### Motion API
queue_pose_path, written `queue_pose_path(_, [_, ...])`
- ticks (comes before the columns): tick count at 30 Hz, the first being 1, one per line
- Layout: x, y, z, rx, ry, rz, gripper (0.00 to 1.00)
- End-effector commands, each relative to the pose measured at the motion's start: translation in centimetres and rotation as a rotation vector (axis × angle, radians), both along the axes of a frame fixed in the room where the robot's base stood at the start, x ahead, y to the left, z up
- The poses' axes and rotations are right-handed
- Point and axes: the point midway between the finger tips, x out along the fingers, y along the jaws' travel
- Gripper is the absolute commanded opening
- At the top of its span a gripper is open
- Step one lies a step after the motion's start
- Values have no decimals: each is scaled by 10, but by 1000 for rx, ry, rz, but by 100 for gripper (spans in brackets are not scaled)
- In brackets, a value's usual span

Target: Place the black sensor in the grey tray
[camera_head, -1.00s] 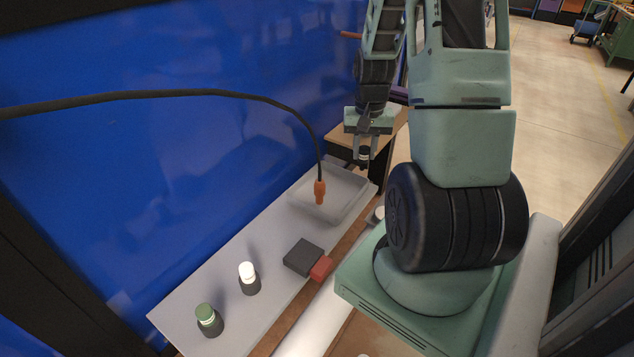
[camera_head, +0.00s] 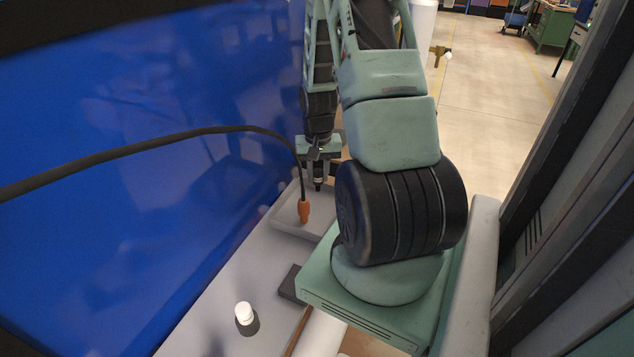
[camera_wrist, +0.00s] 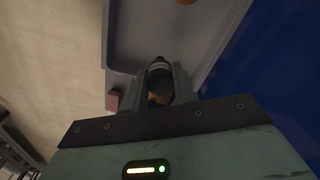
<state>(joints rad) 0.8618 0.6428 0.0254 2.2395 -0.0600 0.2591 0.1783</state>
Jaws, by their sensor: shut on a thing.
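The black sensor (camera_wrist: 160,70) is a small dark cylinder with a light band. My gripper (camera_head: 318,178) is shut on it and holds it pointing down; the wrist view also shows my gripper (camera_wrist: 163,92) with a finger on each side of it. The grey tray (camera_head: 283,224) is shallow and stands at the far end of the light bench. The sensor is over or close to the tray's far right part in the head view; its height above the floor of the tray is hard to tell. The tray (camera_wrist: 125,45) also fills the upper middle of the wrist view.
A black cable with an orange end (camera_head: 304,210) hangs over the tray, just left of my gripper. A white-capped bottle (camera_head: 245,314) and a dark block (camera_head: 291,284) stand nearer on the bench. A blue wall (camera_head: 130,200) runs along the left.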

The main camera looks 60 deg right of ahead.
Motion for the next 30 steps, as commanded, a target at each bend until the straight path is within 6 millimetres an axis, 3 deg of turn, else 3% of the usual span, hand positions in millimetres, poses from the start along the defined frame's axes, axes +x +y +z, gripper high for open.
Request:
queue_pose_path(7, [0,0,-32,2,1,-1,4])
queue_pose_path(19, [0,0,-38,1,1,-1,4])
queue_pose_path(20, [0,0,-37,1,1,-1,32])
queue_pose_path(22, [0,0,-37,1,1,-1,48])
queue_pose_path(30, [0,0,-36,0,0,-1,48])
